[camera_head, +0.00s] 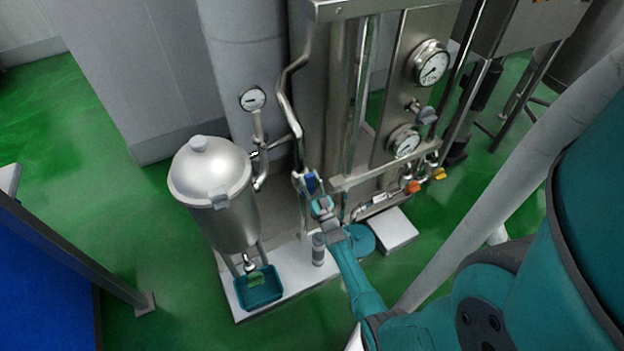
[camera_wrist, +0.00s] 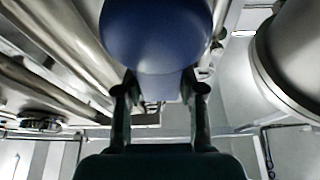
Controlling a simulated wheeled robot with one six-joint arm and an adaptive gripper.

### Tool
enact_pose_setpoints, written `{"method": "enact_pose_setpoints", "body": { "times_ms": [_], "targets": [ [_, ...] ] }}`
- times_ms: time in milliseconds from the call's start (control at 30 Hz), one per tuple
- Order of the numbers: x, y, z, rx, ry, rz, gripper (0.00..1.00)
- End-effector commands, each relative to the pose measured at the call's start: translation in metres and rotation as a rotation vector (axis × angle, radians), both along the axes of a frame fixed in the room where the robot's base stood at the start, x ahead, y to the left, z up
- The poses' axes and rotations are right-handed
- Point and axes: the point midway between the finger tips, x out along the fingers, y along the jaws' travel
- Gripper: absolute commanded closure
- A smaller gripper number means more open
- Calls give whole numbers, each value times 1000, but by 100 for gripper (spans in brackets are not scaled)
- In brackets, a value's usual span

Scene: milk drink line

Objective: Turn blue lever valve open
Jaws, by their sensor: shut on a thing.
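The blue lever (camera_head: 311,183) of the valve is on the vertical steel pipe, in the middle of the head view. In the wrist view the blue lever (camera_wrist: 155,38) is large and close, with its rounded end toward the camera. My gripper (camera_head: 318,198) is at the lever in the head view. In the wrist view my gripper's (camera_wrist: 160,92) two dark fingers stand on either side of the lever's lower part and are shut on it. The valve body behind the lever is mostly hidden.
A steel vessel (camera_head: 212,190) stands to the left, above a teal tray (camera_head: 259,288). A pressure gauge (camera_head: 252,99) sits on the pipework close by. A steel panel (camera_head: 400,75) with gauges and orange and yellow handles is to the right. Green floor (camera_head: 165,290) is free at the left.

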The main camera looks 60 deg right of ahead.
Motion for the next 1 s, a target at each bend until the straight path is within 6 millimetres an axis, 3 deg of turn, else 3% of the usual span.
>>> {"method": "enact_pose_setpoints", "body": {
  "times_ms": [700,733,800,833,1000],
  "targets": [
    [3,5,0,-68,44,2,100],
    [3,5,0,-68,44,2,59],
    [3,5,0,-68,44,2,42],
    [3,5,0,-68,44,2,35],
    [3,4,0,-66,42,1,35]
  ]
}}
